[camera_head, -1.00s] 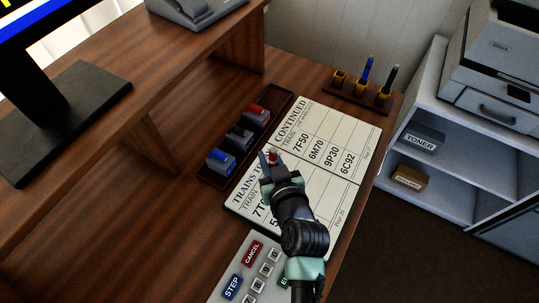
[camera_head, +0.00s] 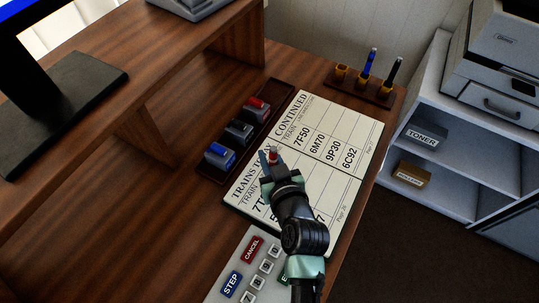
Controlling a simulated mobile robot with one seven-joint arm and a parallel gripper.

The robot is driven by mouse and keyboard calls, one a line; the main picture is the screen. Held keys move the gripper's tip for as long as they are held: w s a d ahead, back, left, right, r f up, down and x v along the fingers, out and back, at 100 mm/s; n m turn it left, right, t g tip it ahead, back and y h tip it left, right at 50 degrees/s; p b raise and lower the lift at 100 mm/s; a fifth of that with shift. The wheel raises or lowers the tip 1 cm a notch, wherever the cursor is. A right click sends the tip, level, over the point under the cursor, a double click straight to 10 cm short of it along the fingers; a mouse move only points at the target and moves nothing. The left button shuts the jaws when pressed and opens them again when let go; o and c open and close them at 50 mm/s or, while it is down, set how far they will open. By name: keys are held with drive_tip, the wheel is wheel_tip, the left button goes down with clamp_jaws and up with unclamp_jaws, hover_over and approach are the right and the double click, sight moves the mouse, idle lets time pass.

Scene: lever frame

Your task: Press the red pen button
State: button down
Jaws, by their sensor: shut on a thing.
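My gripper (camera_head: 270,158) is over the upper left part of the open train book (camera_head: 335,150). It is shut on a small red and white thing (camera_head: 272,154), which looks like the end of the red pen. Only this end shows between the fingertips; the rest is hidden by the gripper. I cannot tell whether its button is pressed in. The pen stand (camera_head: 352,88) at the back right holds a blue pen (camera_head: 371,61) and a black pen (camera_head: 394,72); its left slot is empty.
Left of the book, a dark tray (camera_head: 274,98) holds blue (camera_head: 220,157), black (camera_head: 239,132) and red (camera_head: 257,108) stamps. A keypad (camera_head: 236,268) lies at the front. A raised shelf with a monitor stands left. White shelving with a printer stands right, beyond the desk edge.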

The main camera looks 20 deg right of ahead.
drive_tip(key=shift+f+b, duration=0.55)
drive_tip(key=shift+f, duration=0.05)
idle(1.1)
drive_tip(key=shift+w+d, duration=0.15)
drive_tip(key=shift+w+d+f+b, duration=0.1)
drive_tip(key=shift+w+d+b, duration=0.15)
drive_tip(key=shift+b, duration=0.1)
drive_tip(key=shift+d, duration=0.15)
drive_tip(key=shift+w+d+b, duration=0.3)
drive_tip(key=shift+w+d, duration=0.05)
drive_tip(key=shift+d, duration=0.1)
drive_tip(key=shift+w+d+b, duration=0.3)
drive_tip(key=shift+w+d, duration=0.05)
drive_tip(key=shift+d, duration=0.1)
